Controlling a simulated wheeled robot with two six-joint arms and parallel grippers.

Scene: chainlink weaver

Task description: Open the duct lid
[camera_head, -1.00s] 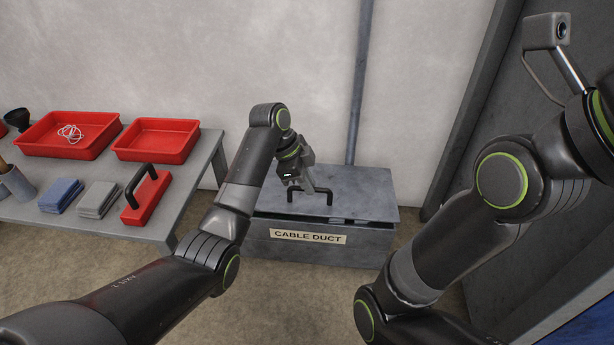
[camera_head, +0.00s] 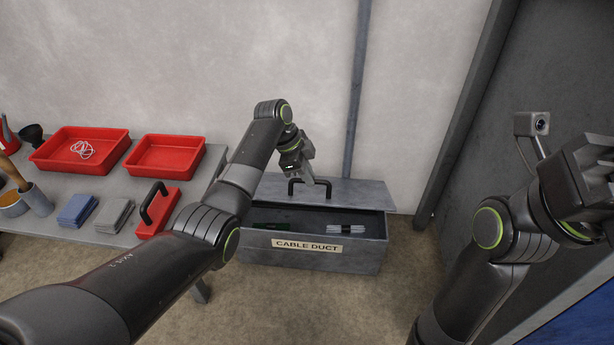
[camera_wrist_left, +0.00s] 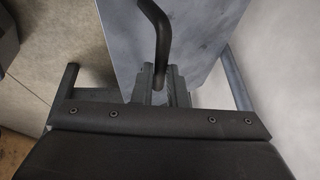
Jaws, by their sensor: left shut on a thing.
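The cable duct (camera_head: 310,260) is a grey metal box on the floor against the wall, with a "CABLE DUCT" label on its front. Its flat grey lid (camera_head: 362,193) is shifted back toward the wall, leaving the front part of the box uncovered. A white bundle (camera_head: 347,229) and a dark green item (camera_head: 272,227) show inside. My left gripper (camera_head: 310,183) is shut on the black lid handle (camera_head: 293,187). In the left wrist view the handle (camera_wrist_left: 157,30) runs between the fingers (camera_wrist_left: 160,85). My right gripper (camera_head: 594,172) is at the right edge; its fingers are not clear.
A grey table (camera_head: 104,240) at left holds two red trays (camera_head: 165,155), blue cloths (camera_head: 76,210), grey cloths (camera_head: 114,214) and a red block with a black handle (camera_head: 158,212). A vertical pipe (camera_head: 356,90) stands behind the duct. Floor in front of the duct is clear.

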